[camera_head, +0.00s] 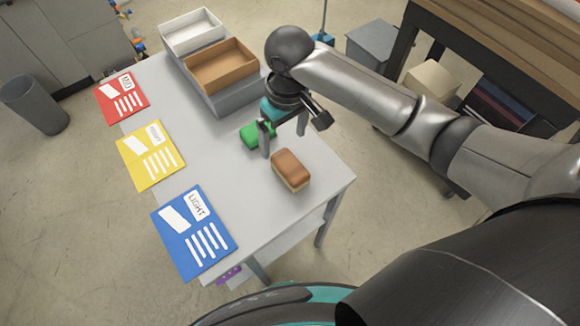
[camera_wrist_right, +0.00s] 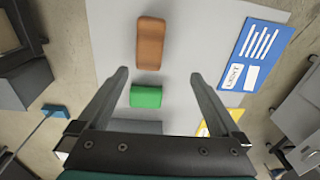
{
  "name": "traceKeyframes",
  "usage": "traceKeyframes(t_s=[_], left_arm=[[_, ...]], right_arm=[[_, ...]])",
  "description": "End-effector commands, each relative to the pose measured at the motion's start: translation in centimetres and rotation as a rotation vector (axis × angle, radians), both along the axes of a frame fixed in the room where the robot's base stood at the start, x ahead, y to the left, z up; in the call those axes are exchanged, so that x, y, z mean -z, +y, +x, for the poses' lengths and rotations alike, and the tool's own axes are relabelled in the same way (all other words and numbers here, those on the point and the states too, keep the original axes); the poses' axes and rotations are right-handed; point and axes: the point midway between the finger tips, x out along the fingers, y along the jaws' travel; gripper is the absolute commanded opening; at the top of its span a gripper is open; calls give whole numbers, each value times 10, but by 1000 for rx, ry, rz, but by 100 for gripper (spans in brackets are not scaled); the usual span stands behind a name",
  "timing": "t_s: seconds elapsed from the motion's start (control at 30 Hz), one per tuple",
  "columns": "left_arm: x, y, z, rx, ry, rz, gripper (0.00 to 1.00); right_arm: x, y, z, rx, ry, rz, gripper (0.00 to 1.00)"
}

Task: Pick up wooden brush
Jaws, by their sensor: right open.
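The wooden brush (camera_head: 291,170) has a brown top and a paler lower layer. It lies on the grey table (camera_head: 215,130) near its right front side, and it also shows in the right wrist view (camera_wrist_right: 150,43), beyond the fingertips. My right gripper (camera_head: 283,138) is open and empty above the table, behind the brush and apart from it. In the right wrist view its fingers (camera_wrist_right: 157,75) stand wide apart. A green block (camera_head: 257,134) lies on the table below the gripper and shows between the fingers in the wrist view (camera_wrist_right: 146,96). My left gripper is not in view.
Red (camera_head: 121,97), yellow (camera_head: 150,154) and blue (camera_head: 194,232) cards lie along the table's left edge. A white tray (camera_head: 192,31) and a brown tray (camera_head: 222,66) sit at the back. A wooden-topped bench (camera_head: 500,45) stands right. The table's middle is clear.

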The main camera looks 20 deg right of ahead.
Motion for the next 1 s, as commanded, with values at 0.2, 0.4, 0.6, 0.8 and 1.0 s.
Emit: traceKeyframes(t_s=[0.2,0.4,0.6,0.8,1.0], left_arm=[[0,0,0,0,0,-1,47],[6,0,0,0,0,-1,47],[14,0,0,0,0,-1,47],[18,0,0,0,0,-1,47],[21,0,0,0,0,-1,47]], right_arm=[[-12,-15,9,24,24,-51,100],[20,-15,8,28,28,-54,100],[62,-15,9,26,26,-52,100],[84,-14,9,24,24,-50,100],[101,-15,7,25,25,-52,100]])
